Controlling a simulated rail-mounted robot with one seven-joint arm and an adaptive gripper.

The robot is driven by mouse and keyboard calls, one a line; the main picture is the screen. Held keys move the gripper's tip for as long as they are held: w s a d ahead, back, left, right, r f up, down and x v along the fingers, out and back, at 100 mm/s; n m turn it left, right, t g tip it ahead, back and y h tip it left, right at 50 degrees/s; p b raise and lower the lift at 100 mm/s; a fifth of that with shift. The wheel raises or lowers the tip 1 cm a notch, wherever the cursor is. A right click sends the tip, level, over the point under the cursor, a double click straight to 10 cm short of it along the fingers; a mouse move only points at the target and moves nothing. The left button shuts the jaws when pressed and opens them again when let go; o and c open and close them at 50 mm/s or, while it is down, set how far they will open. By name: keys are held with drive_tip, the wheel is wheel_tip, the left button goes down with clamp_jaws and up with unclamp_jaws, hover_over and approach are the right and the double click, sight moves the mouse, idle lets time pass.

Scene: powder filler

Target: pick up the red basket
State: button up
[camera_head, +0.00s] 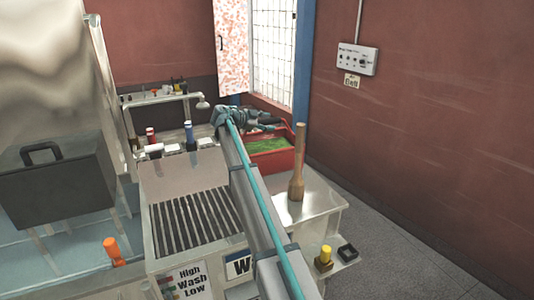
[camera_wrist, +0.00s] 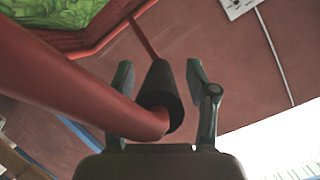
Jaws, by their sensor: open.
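The red basket (camera_head: 287,160) stands at the far end of the bench, beside the wall, with green contents inside. Its red handle (camera_wrist: 75,92) crosses the wrist view from the left, with a black grip (camera_wrist: 160,98) at its middle. My gripper (camera_head: 272,123) is above the basket. In the wrist view my gripper (camera_wrist: 159,72) is open, with one finger on each side of the black grip. I cannot tell whether either finger touches it. The basket's rim (camera_wrist: 95,48) and green contents show at the top left there. The arm hides part of the basket in the head view.
A wooden pestle-like post (camera_head: 298,165) stands on the bench (camera_head: 325,197) just right of the basket. A yellow-topped item (camera_head: 325,258) and a black block (camera_head: 347,253) are lower right. The red wall (camera_head: 420,130) is close behind. Grey floor (camera_head: 385,240) is clear at right.

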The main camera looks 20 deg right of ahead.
clamp_jaws()
drive_tip(key=shift+r, duration=0.1)
idle(0.3)
